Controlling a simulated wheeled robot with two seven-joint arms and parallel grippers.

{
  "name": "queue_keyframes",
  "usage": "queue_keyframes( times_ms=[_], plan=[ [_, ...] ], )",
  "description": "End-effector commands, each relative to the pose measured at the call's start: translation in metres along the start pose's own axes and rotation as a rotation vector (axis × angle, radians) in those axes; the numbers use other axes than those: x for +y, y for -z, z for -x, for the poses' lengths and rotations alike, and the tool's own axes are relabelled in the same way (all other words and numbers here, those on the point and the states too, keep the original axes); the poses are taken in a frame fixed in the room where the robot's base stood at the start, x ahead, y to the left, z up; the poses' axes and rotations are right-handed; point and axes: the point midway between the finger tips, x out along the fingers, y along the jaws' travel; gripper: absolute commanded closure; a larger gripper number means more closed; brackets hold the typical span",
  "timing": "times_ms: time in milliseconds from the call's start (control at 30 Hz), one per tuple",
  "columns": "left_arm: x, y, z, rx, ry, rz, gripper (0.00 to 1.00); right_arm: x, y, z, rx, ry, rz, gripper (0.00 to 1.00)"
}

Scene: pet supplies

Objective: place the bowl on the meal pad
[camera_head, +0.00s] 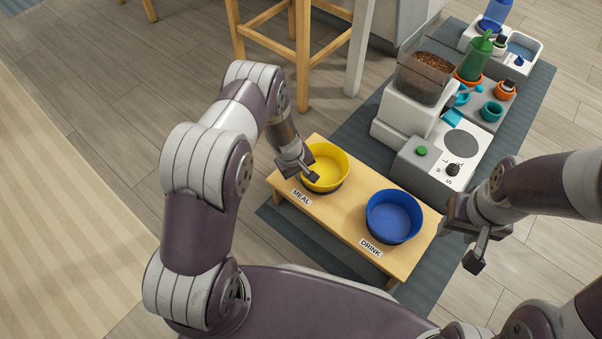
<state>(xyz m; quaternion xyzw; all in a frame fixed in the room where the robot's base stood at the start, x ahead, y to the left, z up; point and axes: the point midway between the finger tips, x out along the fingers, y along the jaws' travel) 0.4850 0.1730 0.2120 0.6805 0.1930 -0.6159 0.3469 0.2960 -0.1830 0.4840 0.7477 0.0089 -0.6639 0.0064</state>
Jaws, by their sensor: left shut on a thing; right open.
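A yellow bowl (328,167) is at the left end of a small wooden bench (352,208), behind the label MEAL (301,198). My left gripper (305,172) is shut on the left rim of the yellow bowl. A dark edge shows under the bowl; I cannot tell whether it is a pad or the bowl's base, nor whether the bowl touches the bench. A blue bowl (394,215) sits at the right end by the label DRINK (371,247). My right gripper (476,246) is open and empty, right of the bench.
Behind the bench stands a grey and white food dispenser (403,118) with a kibble hopper (424,77), a round grey plate (460,143) and a green button (421,151). A wooden stool (303,55) is behind the bench.

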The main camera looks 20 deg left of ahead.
Motion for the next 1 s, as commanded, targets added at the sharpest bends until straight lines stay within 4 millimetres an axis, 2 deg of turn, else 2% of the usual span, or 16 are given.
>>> queue_keyframes(
  times_ms=[67,100,167,433,533,800,1000],
  plan=[
    [-0.001,0.0,-0.004,0.0,0.0,0.0,1.0,0.0,-0.001,-0.004,0.0,0.0,0.0,0.57],
    [-0.001,0.0,-0.003,0.0,0.0,0.0,0.84,0.0,-0.001,-0.003,0.0,0.0,0.0,0.57],
    [-0.001,0.0,-0.003,0.0,0.0,0.0,0.65,0.0,0.0,-0.003,0.0,0.0,0.0,0.57],
    [0.0,0.0,-0.002,-0.001,0.0,0.0,0.65,0.0,0.0,-0.002,0.0,0.0,0.0,0.57],
    [0.002,0.0,0.009,0.0,0.0,0.0,0.65,0.0,0.001,0.007,0.0,0.0,0.0,0.57],
    [0.003,0.0,0.083,0.0,-0.001,0.0,0.65,0.0,0.006,0.047,0.0,0.0,0.0,0.57],
    [0.001,0.0,0.116,-0.001,0.0,0.001,0.65,0.0,0.007,0.062,0.0,0.0,0.0,0.57]
  ],
)
